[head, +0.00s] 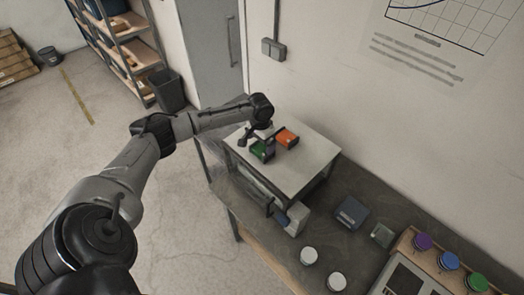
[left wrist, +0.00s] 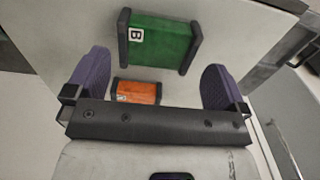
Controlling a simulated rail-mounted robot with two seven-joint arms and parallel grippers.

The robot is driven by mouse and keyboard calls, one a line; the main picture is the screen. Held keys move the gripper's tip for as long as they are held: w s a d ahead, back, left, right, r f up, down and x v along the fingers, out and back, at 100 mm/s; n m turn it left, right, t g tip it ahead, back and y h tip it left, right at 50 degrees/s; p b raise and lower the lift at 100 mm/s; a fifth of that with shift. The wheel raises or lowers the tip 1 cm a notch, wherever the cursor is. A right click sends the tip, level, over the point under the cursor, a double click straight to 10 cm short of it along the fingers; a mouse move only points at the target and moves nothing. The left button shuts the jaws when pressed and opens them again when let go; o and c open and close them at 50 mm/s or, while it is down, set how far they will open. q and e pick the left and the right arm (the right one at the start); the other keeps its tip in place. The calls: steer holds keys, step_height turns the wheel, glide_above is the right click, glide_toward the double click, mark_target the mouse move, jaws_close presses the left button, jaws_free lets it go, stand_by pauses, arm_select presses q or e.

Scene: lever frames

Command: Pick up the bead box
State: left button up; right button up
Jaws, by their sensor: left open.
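A green box (head: 264,153) with dark ends lies on a raised white-topped stand. In the left wrist view the green box (left wrist: 163,42) carries a white label with a "B"; I cannot tell whether it is the bead box. An orange box (head: 287,138) lies beside it and shows smaller in the left wrist view (left wrist: 138,91). My left gripper (head: 256,143) is over the stand at the green box, partly covering it. In the left wrist view the purple-padded fingers (left wrist: 156,66) are wide apart with nothing gripped. My right gripper is not in view.
The white stand top (head: 313,152) is bare to the right of the boxes. On the dark bench (head: 335,245) are a dark blue box (head: 351,213), a small grey box (head: 382,235) and white-topped round items (head: 309,256). Colored knobs (head: 423,242) sit at the right. A wall rises behind.

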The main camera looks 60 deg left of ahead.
mark_target(262, 148)
arm_select(q)
steer(key=shift+w+f+p, duration=0.2)
steer(key=shift+f, duration=1.05)
steer(key=shift+w+f+p, duration=0.15)
steer(key=shift+f+p, duration=0.05)
steer(key=shift+f, duration=1.05)
steer(key=shift+c, duration=0.3)
steer(key=c, duration=0.6)
